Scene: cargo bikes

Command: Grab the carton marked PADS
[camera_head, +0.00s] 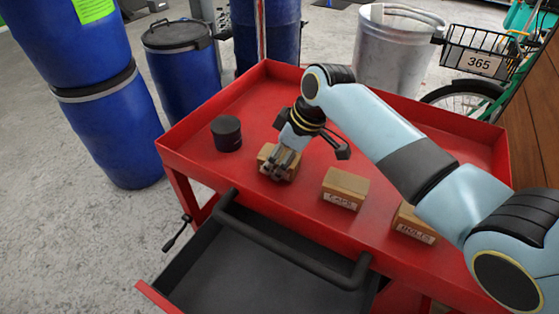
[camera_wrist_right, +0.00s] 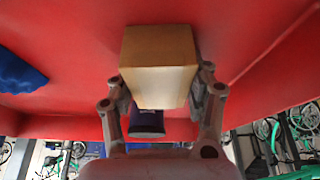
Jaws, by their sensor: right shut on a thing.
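My right gripper (camera_head: 279,172) reaches down from above onto a small brown carton (camera_head: 268,153) at the left part of the red cart top. It is shut on this carton, with fingers on either side. The fingers cover its front, so I cannot read its label. In the right wrist view the carton (camera_wrist_right: 160,62) sits between the two fingers (camera_wrist_right: 162,98), its plain faces toward the camera. I cannot tell whether it rests on the cart or is just above it. My left gripper is not in view.
Two more cartons, a middle one (camera_head: 345,187) and a right one (camera_head: 414,224), stand on the red cart (camera_head: 240,98); their labels are hard to read. A black round tin (camera_head: 227,133) stands left of the gripper. An open dark drawer (camera_head: 260,275) juts out in front. Blue drums (camera_head: 115,130) stand left.

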